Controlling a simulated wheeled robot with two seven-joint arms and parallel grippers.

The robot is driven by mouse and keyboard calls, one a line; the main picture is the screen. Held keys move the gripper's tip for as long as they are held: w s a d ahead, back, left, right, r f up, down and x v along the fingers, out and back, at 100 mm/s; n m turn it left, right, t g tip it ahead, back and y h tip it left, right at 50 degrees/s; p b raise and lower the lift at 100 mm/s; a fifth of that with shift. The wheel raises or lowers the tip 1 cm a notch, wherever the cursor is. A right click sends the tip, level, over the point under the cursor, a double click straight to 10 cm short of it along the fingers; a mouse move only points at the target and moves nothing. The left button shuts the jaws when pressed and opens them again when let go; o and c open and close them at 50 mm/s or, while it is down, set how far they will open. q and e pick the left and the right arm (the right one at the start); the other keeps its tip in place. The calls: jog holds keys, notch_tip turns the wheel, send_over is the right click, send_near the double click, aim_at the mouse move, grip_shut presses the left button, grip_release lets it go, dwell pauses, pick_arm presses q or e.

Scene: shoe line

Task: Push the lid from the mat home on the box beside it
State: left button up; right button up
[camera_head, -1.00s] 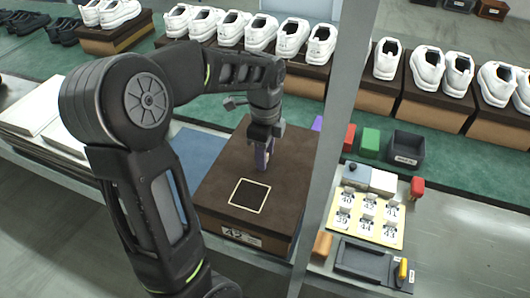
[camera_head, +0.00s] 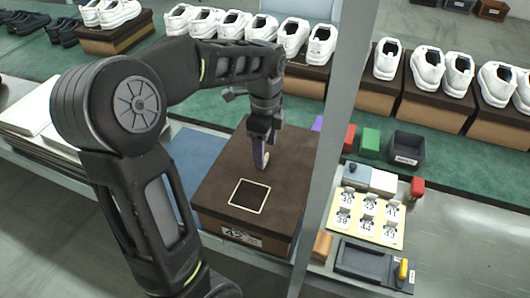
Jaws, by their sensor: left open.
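The brown lid (camera_head: 210,192) sits on top of the box (camera_head: 212,222), whose lighter side with a "42" label shows below the lid's edge at the front. A dark square with a pale border marks the lid's top. My left gripper (camera_head: 262,165) points down over the middle of the lid, its fingertips at or just above the top; I cannot tell whether they touch. It holds nothing that I can see. The blue mat (camera_head: 195,150) lies bare to the left of the box, partly behind my left arm. My right gripper is not in view.
A grey post (camera_head: 333,130) stands just right of the box. Beyond it are a card of numbered tags (camera_head: 365,217), a dark tray (camera_head: 365,262), a black bin (camera_head: 405,147) and small coloured blocks. White shoes on boxes line the green belt behind.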

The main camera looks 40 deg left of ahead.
pick_arm(q)
jog(key=shift+r, duration=2.65)
